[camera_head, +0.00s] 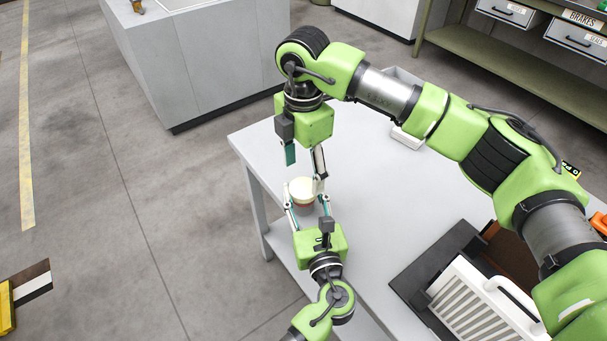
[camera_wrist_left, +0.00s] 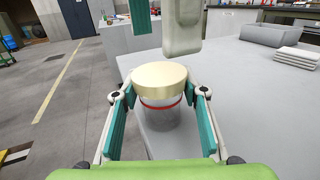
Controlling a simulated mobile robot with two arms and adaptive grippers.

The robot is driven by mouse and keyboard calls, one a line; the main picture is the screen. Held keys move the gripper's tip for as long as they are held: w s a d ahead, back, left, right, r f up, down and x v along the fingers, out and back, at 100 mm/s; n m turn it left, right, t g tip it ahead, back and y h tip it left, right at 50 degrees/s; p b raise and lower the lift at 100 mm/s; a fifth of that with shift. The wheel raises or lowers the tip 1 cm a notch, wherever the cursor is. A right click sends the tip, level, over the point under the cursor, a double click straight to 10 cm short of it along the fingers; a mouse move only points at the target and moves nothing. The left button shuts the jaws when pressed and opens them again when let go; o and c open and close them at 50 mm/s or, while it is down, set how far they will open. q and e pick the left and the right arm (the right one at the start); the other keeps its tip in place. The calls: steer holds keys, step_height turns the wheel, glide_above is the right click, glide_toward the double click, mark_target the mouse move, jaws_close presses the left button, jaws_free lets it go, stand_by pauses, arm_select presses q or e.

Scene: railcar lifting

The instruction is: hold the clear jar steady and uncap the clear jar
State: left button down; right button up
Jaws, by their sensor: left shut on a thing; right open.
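The clear jar (camera_wrist_left: 163,118) stands near the left edge of the light grey table, with a cream lid (camera_wrist_left: 160,78) on top and a red band just below it. In the head view its lid (camera_head: 301,186) shows between the two grippers. My left gripper (camera_head: 306,203) is shut around the jar's sides, with a teal-padded finger on each side. My right gripper (camera_head: 305,163) is open and pointing down above the lid. Its fingers show at the top of the left wrist view (camera_wrist_left: 162,25), apart from the lid.
The table (camera_head: 365,195) is clear around the jar. A grey bin (camera_wrist_left: 275,36) and a white stack (camera_wrist_left: 297,57) sit farther back. A white slatted container (camera_head: 470,310) and a dark tray (camera_head: 430,265) are at the right front. A grey cabinet (camera_head: 205,60) stands behind.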

arm_select(q)
steer(key=c, duration=1.2)
jaws_free()
